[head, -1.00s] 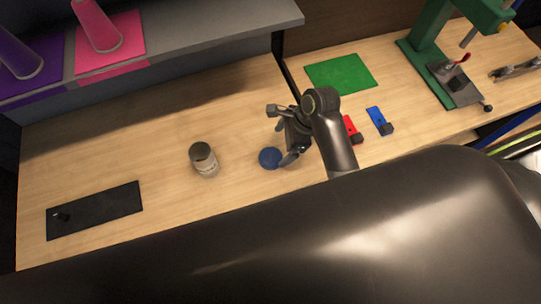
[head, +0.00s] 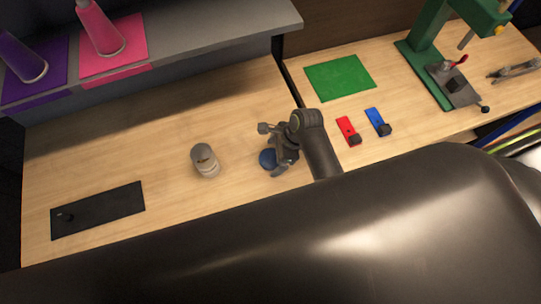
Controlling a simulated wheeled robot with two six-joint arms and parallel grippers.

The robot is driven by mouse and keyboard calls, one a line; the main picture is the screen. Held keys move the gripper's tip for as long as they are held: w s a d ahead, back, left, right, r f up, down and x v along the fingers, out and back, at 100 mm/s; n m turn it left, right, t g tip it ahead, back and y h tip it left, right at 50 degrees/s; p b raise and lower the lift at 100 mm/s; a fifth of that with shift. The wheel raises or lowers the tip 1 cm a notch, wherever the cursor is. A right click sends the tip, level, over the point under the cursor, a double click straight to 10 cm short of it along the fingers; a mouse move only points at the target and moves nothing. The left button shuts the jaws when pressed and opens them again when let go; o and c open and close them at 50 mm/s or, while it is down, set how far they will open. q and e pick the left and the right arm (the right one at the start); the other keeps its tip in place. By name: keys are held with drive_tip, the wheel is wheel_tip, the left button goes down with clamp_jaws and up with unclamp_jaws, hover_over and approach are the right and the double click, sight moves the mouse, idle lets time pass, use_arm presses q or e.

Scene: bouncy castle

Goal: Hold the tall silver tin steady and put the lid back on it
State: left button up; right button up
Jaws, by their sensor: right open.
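The silver tin (head: 205,161) stands upright on the wooden bench left of centre, with its dark top facing up. My left gripper is not in view, and nothing holds the tin.
A black mat (head: 98,209) lies at the left. A green mat (head: 340,77), a red block (head: 347,131), a blue block (head: 376,120) and a green press (head: 440,60) are to the right. A grey shelf (head: 200,32) overhangs the back left. Bench around the tin is clear.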

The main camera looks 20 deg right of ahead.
sight(274, 158)
drive_tip(key=shift+a+f, duration=0.1)
drive_tip(key=shift+f, duration=0.15)
drive_tip(key=c, duration=1)
drive_tip(key=shift+r, duration=0.1)
drive_tip(key=shift+c, duration=0.2)
wheel_tip(274, 158, up, 10)
drive_tip(key=b, duration=0.1)
